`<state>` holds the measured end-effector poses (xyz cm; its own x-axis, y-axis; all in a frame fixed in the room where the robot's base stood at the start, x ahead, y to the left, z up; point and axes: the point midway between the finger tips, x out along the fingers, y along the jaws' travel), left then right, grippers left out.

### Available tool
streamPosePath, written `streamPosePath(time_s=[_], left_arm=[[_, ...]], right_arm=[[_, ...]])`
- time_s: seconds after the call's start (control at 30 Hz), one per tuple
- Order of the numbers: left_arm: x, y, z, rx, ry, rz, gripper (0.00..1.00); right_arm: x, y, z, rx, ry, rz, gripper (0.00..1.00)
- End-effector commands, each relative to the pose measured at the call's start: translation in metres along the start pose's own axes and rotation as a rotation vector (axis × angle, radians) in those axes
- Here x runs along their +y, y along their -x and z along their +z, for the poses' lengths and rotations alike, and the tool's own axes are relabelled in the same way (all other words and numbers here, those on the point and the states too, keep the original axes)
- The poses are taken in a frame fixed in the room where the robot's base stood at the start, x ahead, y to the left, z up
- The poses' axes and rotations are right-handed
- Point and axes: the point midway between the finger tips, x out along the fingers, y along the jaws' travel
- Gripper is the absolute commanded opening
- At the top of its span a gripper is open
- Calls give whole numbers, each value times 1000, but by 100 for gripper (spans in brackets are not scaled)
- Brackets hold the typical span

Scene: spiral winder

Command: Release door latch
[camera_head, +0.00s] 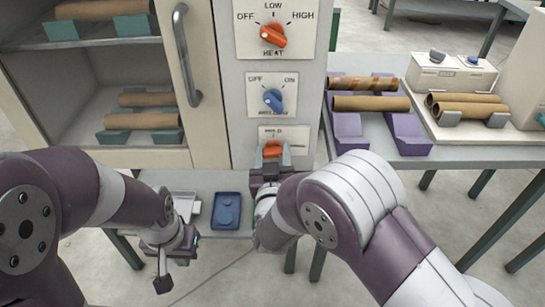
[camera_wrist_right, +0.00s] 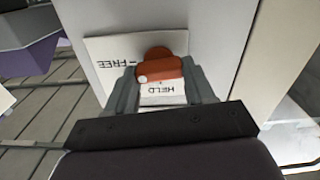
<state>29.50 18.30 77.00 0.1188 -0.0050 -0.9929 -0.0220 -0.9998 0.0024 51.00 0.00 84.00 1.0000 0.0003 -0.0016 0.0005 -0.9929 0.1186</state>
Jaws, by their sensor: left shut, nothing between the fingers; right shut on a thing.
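The orange latch knob (camera_head: 272,149) sits on a white plate (camera_head: 298,137) at the bottom of the control column. In the right wrist view the knob (camera_wrist_right: 158,66) lies between my right gripper's fingers (camera_wrist_right: 158,85), which are shut on it. Upside-down labels there read FREE and HELD; the knob's white dot lies between them. In the head view my right gripper (camera_head: 270,168) is just below the knob. My left gripper (camera_head: 163,279) is shut and empty, low at the left. The cabinet door (camera_head: 183,120) with its grey handle (camera_head: 187,52) looks shut.
Above the latch are an orange HEAT knob (camera_head: 273,36) and a blue knob (camera_head: 273,99). Brown tubes lie on purple supports (camera_head: 408,132) on the right table. A blue tray (camera_head: 226,212) lies on a low shelf between my arms.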

Motion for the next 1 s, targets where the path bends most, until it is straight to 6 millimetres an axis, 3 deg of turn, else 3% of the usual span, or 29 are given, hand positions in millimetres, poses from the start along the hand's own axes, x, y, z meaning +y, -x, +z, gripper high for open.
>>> streamPosePath(time_s=[0.13,0.37,0.4,0.47,0.8,1.0], left_arm=[[0,-9,1,-1,0,0,0],[0,-8,1,0,0,0,0],[0,-8,1,0,0,0,0],[0,-8,1,0,0,0,0],[0,-7,1,0,0,0,0],[0,-1,0,0,0,0,0]], right_arm=[[0,-1,0,5,-131,1,22],[1,-1,-2,5,-138,1,23],[1,-1,-2,5,-138,1,60],[1,-1,-2,5,-138,1,79],[0,3,-1,2,-135,0,79],[-1,39,-2,1,-133,-5,79]])
